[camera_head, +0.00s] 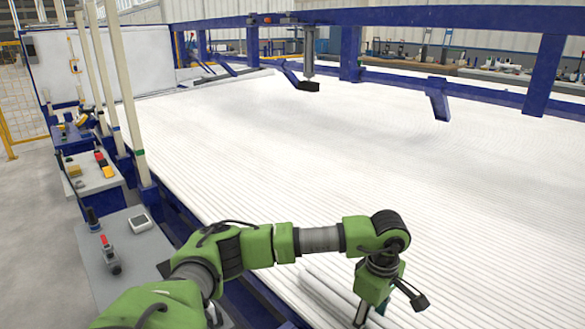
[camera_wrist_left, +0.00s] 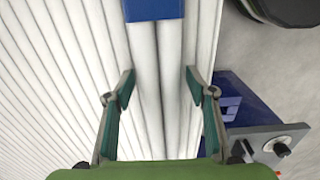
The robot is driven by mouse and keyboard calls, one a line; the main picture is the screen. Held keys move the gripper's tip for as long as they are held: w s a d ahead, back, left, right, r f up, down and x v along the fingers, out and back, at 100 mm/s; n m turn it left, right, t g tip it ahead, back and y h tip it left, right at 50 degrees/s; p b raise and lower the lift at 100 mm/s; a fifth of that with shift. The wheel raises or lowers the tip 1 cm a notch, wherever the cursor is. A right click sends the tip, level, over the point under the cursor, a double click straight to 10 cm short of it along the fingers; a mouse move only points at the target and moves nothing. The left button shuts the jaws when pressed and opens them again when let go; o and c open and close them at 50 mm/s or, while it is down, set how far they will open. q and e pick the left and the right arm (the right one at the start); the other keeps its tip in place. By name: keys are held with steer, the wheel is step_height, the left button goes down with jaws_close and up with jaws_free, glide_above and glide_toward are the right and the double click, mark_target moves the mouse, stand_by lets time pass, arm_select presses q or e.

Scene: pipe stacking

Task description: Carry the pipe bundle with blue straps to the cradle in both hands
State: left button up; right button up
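The pipe bundle (camera_wrist_left: 172,65) shows in the left wrist view as white pipes side by side, with a blue strap (camera_wrist_left: 153,10) across them at the top edge. My left gripper (camera_wrist_left: 160,80) is open, with one finger on each side of the bundle and gaps between fingers and pipes. In the head view my left gripper (camera_head: 362,312) points down at the bottom edge, close to raised white pipes (camera_head: 325,290); its fingertips are cut off. No blue strap shows there. My right gripper is not in view. I cannot make out the cradle.
A wide bed of white pipes (camera_head: 330,150) fills the middle, with a blue beam (camera_head: 400,16) above its far side. White posts (camera_head: 128,90) and grey consoles (camera_head: 130,255) stand along the left edge. Grey floor (camera_head: 40,220) lies open at far left.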

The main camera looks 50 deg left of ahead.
arm_select(q)
steer(key=shift+r, duration=0.1)
step_height(320, 180, up, 12)
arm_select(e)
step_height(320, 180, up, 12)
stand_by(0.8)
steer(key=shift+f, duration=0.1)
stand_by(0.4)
